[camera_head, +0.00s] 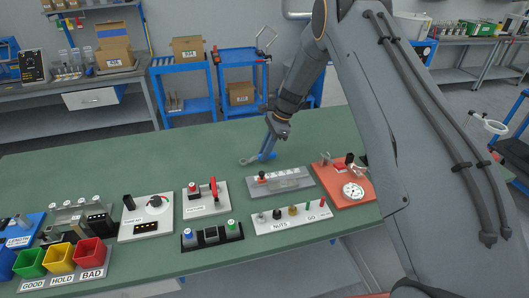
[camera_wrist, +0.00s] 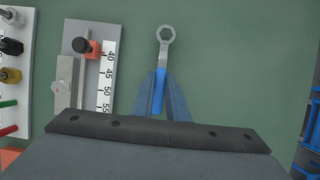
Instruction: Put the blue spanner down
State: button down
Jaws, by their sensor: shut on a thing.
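The blue spanner (camera_wrist: 162,82) has a blue handle and a grey ring end. My gripper (camera_wrist: 161,92) is shut on its handle, as the wrist view shows, and the ring end points away from the jaws. In the head view the spanner (camera_head: 249,160) shows at the tip of my gripper (camera_head: 270,146), over or on the green table (camera_head: 150,163). I cannot tell whether the spanner touches the table. The jaws hide part of the handle.
A grey sliding gauge with a scale (camera_head: 280,180) stands close by, also left in the wrist view (camera_wrist: 107,75). A red gauge block (camera_head: 345,185) and a nuts board (camera_head: 290,217) are near. Several bins (camera_head: 60,258) stand front left. The table's back left is clear.

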jog(key=shift+f, duration=0.55)
jog(key=shift+f, duration=0.15)
jog(key=c, duration=1.7)
grip_release()
jog(key=shift+c, duration=0.2)
jog(key=s+b+v, duration=0.1)
jog(key=b+v, duration=0.3)
jog(key=v, duration=0.8)
jog(key=s+d+r+n+h, duration=0.1)
jog(key=s+d+n, duration=0.2)
jog(key=s, duration=0.8)
jog(key=s+d+r+n+t+h, duration=0.1)
jog(key=s+d+n+h, duration=0.1)
jog(key=s+n, duration=0.5)
jog(key=s+d+r+n+t+h, duration=0.1)
jog(key=s+d+n, duration=0.3)
jog(key=s, duration=1.1)
jog(key=shift+s+d+n, duration=0.35)
jog(key=shift+n, duration=0.55)
